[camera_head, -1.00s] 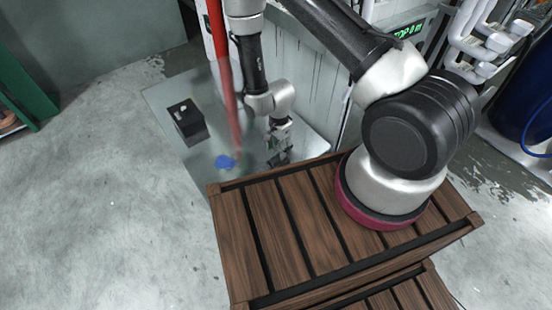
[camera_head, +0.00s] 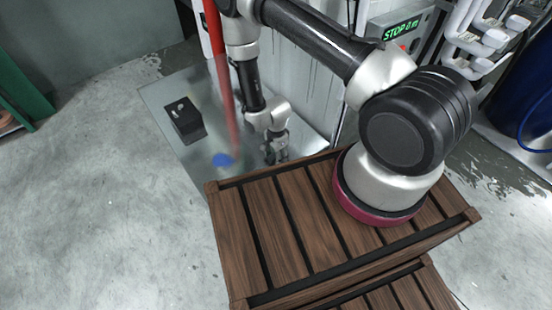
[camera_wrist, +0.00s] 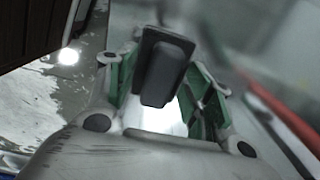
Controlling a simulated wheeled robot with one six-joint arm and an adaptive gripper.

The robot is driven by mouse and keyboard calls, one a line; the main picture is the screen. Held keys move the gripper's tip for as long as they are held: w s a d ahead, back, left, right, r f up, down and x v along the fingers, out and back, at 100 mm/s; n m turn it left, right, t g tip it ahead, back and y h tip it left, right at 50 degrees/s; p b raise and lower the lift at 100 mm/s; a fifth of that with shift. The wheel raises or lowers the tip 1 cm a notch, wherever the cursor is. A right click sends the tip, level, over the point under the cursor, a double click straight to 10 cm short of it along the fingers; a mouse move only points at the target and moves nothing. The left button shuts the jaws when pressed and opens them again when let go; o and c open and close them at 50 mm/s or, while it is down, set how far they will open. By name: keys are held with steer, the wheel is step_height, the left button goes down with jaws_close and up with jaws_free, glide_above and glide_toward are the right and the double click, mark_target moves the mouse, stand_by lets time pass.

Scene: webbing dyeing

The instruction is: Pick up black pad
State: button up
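In the wrist view a dark grey-black pad (camera_wrist: 165,68), a flat plate with a raised block on it, sits between the fingers of my gripper (camera_wrist: 160,55). The green-sided fingers close in on both of its edges. The pad looks sharp while the background is blurred, so it appears held. In the head view my gripper (camera_head: 274,150) hangs low near the far edge of the wooden slats. The pad cannot be told apart from the dark fingers there.
A red pole (camera_head: 217,50) stands close to my arm. Wooden slats (camera_head: 262,225) fill the front. Concrete floor at left is clear.

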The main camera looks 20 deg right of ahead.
jaws_close()
steer(key=shift+r, duration=0.1)
step_height(320, 180, up, 10)
steer(key=shift+f, duration=0.1)
stand_by(0.4)
